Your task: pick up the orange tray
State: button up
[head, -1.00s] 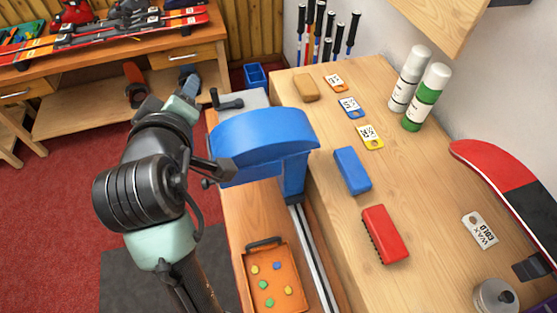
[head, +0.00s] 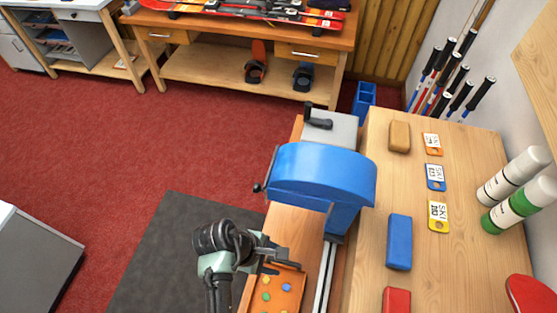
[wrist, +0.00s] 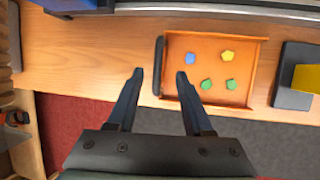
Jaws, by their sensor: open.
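The orange tray (head: 289,293) lies on the wooden bench below the blue machine, partly hidden by my arm in the head view. In the wrist view the tray (wrist: 255,62) is right of centre, with a dark handle (wrist: 159,66) along its left side. Several small coloured pieces, blue, yellow and green, lie in it. My gripper (wrist: 160,72) is open and empty, its two fingers spread. In the picture the handle's lower end shows between the fingertips, and the right fingertip overlaps the tray's left part. I cannot tell how high the fingers are above the tray.
A blue machine (head: 322,174) with a crank stands on the bench, a metal rail (head: 326,275) running beside the tray. A dark block with a yellow top (wrist: 297,92) sits right of the tray in the wrist view. The bench left of the handle is clear.

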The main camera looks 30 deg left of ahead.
aim_at(285, 263)
jog(key=shift+w+p+x, duration=0.2)
jog(key=shift+p+x, duration=0.1)
jog(key=shift+x, duration=2.4)
jog(key=shift+d+r, duration=0.15)
jog(key=shift+r, duration=0.05)
grip_shut()
